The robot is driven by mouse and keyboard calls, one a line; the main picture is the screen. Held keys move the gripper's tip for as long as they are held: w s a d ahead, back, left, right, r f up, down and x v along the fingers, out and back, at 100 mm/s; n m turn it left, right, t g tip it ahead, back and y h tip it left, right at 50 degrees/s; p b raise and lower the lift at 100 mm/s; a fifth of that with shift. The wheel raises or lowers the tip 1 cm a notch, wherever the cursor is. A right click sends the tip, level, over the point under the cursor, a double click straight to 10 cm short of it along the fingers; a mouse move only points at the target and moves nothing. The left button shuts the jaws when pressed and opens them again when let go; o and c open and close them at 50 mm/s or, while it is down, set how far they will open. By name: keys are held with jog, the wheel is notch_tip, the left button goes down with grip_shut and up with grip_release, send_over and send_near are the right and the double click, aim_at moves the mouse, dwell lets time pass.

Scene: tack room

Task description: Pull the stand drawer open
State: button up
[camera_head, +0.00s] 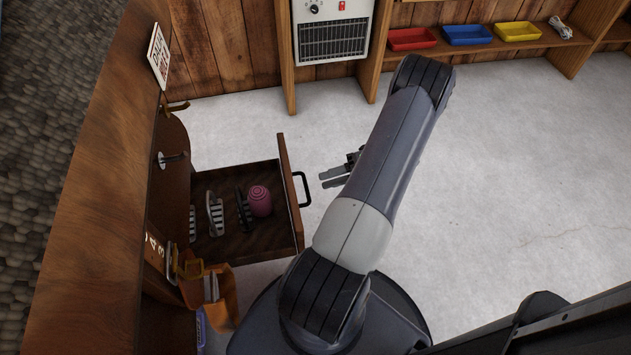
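The stand drawer (290,190) is pulled out from the wooden stand at the left, and its inside shows. A dark bar handle (308,189) is on its front panel. My arm hides part of the gripper's base.
The drawer holds a pink ribbed roll (260,201) and several grey slotted items (215,214). An orange-brown pouch (213,296) hangs in front of the stand. Red (411,39), blue (467,35) and yellow (517,31) trays sit on a back shelf.

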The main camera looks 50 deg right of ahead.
aim_at(306, 185)
jog(key=v, duration=0.5)
jog(key=shift+d, duration=0.15)
jog(key=x, duration=1.2)
jog(key=shift+r+b, duration=0.2)
jog(key=shift+b, duration=0.2)
